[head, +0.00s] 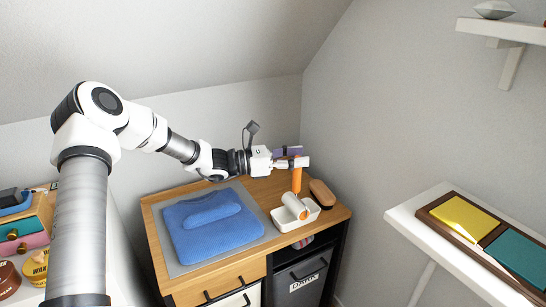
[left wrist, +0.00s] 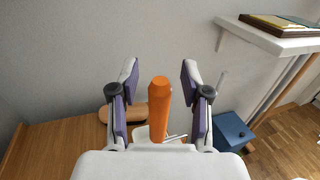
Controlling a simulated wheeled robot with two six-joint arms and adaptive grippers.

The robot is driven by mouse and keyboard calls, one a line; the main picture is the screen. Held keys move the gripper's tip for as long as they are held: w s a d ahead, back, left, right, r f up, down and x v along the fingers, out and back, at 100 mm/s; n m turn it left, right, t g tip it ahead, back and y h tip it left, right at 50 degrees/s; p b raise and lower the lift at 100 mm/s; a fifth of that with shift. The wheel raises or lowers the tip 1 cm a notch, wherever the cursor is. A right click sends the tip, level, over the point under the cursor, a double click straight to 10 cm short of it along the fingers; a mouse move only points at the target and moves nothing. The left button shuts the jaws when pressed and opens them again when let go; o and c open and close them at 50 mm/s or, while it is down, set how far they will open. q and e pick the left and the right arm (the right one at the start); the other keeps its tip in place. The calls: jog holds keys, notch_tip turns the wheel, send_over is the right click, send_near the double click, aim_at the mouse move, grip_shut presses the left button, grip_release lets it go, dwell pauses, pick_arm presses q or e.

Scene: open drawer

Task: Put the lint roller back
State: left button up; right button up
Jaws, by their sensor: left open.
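The lint roller has an orange handle (head: 296,180) and a white roll (head: 293,205). It stands handle up, its roll end in a small white tray (head: 305,221) on the wooden cabinet top (head: 262,205). My left gripper (head: 293,159) is at the upper end of the handle, its fingers on either side. In the left wrist view the orange handle (left wrist: 159,108) stands between the spread purple-padded fingers (left wrist: 160,82), with gaps on both sides. The roll is mostly hidden there. My right gripper is in neither view.
A brown oval brush (head: 322,192) lies right behind the tray. A folded blue garment (head: 211,226) lies on a grey mat left of it. A dark bin (head: 304,280) is below. A white shelf (head: 455,240) with coloured panels stands right, across a gap.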

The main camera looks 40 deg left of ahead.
pick_arm(q)
jog(key=p+v, duration=0.7)
jog(key=v, duration=0.5)
jog(key=s+d+f+m+g+y, duration=0.4)
jog(key=s+d+f+m+g, duration=0.15)
jog(key=f, duration=0.45)
jog(key=s+d+f+m+g+y, duration=0.35)
jog(key=d+f+m+g, duration=0.3)
jog(key=f, duration=0.35)
jog(key=s+d+f+m+y, duration=0.1)
jog(key=s+d+f+m, duration=0.2)
jog(key=s+m, duration=0.2)
jog(key=s+d+f+m+g+y, duration=0.1)
jog(key=s+d+f+m, duration=0.2)
jog(key=s, duration=0.5)
jog(key=s+d+f+m+g+y, duration=0.1)
jog(key=s+d+f+m+y, duration=0.1)
jog(key=s+d+f+m, duration=0.2)
jog(key=s+m, duration=0.2)
jog(key=m, duration=0.1)
jog(key=shift+s+f+m, duration=0.2)
jog(key=shift+f+m, duration=0.05)
jog(key=shift+m, duration=0.05)
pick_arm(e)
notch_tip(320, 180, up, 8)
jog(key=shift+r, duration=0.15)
